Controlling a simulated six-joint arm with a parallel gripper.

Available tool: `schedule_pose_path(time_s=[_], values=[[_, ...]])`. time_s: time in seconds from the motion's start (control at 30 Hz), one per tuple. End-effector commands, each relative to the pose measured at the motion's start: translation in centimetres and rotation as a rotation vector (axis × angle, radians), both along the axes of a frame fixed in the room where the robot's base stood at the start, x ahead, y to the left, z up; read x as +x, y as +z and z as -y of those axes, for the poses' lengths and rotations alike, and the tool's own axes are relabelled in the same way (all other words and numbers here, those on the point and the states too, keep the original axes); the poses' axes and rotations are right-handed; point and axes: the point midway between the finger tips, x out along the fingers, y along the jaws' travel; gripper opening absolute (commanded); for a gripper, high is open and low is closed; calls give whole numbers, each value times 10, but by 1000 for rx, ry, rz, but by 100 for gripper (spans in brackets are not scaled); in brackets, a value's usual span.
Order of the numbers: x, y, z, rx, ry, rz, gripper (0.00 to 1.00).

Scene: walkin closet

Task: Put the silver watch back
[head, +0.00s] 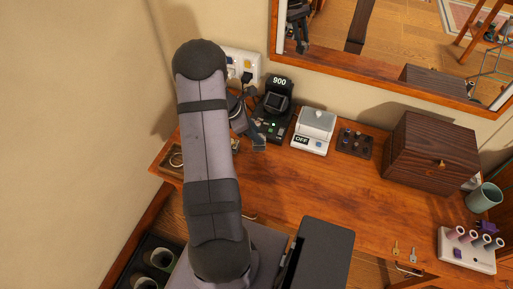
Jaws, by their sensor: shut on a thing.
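My gripper (258,122) shows at the right side of my arm, beside the black stand. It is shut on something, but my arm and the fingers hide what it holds. I cannot make out the silver watch for certain. A black watch stand (271,128) with a lit "900" display holds a dark square block at its upper part. It stands just right of my gripper; I cannot tell whether they touch. A white device (313,143) marked "OFF", with a pale lid and knob, stands to its right.
A small wooden tray (170,171) with ring-like items sits at the left end of the wooden table (290,185). A dark tray of small items (354,145), a wooden box (432,152), a teal cup (484,196), a spool rack (466,252) and keys (396,248) lie rightward. The table's middle is clear.

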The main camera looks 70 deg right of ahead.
Motion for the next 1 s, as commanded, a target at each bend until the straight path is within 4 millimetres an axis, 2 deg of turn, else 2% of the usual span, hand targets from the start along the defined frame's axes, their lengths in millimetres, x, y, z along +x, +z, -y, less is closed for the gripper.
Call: schedule_pose_path(time_s=[0.2, 0.53, 0.8, 1.0], values=[[0, -26, 0, 1, 1, -1, 8], [0, -36, 0, 0, 2, -1, 8], [0, -64, 0, 1, 2, -2, 8], [0, -74, 0, -1, 1, -1, 8]])
